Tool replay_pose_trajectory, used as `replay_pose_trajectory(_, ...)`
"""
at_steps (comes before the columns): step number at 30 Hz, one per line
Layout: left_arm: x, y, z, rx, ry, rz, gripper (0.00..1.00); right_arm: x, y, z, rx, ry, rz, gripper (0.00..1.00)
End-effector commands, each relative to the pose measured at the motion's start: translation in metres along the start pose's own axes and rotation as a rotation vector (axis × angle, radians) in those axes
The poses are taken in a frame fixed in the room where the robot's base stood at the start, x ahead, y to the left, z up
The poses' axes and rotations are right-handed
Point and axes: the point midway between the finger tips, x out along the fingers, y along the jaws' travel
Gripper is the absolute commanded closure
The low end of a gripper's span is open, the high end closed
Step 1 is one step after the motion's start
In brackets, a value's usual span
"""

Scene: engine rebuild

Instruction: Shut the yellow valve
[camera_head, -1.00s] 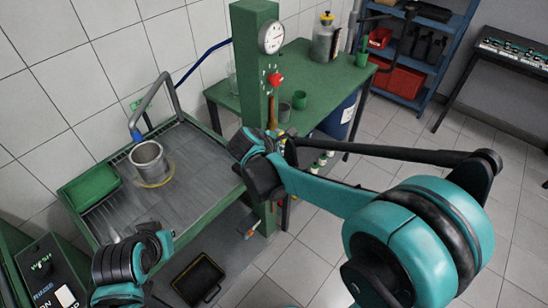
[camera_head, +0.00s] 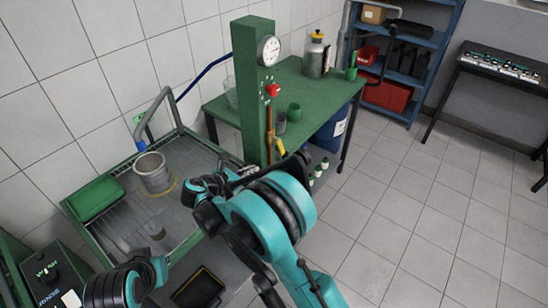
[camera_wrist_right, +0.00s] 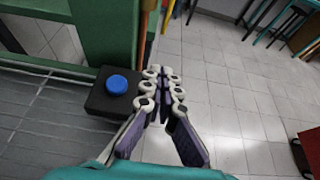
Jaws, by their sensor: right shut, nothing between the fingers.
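The yellow valve handle (camera_head: 280,146) sticks out low on the copper pipe (camera_head: 268,122) at the front of the green post. In the right wrist view a yellow strip, apparently this handle (camera_wrist_right: 168,14), shows at the top edge, beyond the fingertips. My right gripper (camera_wrist_right: 164,74) is shut and empty, with its fingers together, apart from the handle. In the head view the right gripper (camera_head: 243,171) is partly hidden behind my own arm, below and left of the handle.
The green post (camera_head: 252,90) carries a gauge (camera_head: 268,50) and a red knob (camera_head: 273,90). A black box with a blue button (camera_wrist_right: 117,84) sits beside the right gripper. A metal cylinder (camera_head: 152,172) stands in the wash tray at left. Floor at right is clear.

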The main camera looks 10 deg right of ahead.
Motion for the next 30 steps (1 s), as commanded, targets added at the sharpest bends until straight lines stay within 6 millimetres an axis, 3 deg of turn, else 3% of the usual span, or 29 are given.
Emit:
replay_pose_trajectory(7, 0.005, 0.0, 0.004, 0.0, 0.0, 0.0, 1.0, 0.02, 0.0, -0.001, 0.003, 0.001, -0.002, 1.0)
replay_pose_trajectory(19, 0.024, 0.0, 0.017, 0.0, 0.0, 0.0, 1.0, 0.104, -0.001, -0.002, 0.003, 0.002, -0.002, 1.0)
replay_pose_trajectory(24, 0.028, 0.0, 0.02, 0.0, 0.0, 0.0, 1.0, 0.12, -0.001, 0.018, 0.003, 0.001, -0.001, 1.0)
replay_pose_trajectory(30, 0.029, 0.0, 0.021, 0.0, 0.0, 0.0, 1.0, 0.128, 0.0, 0.028, 0.002, 0.001, 0.0, 1.0)
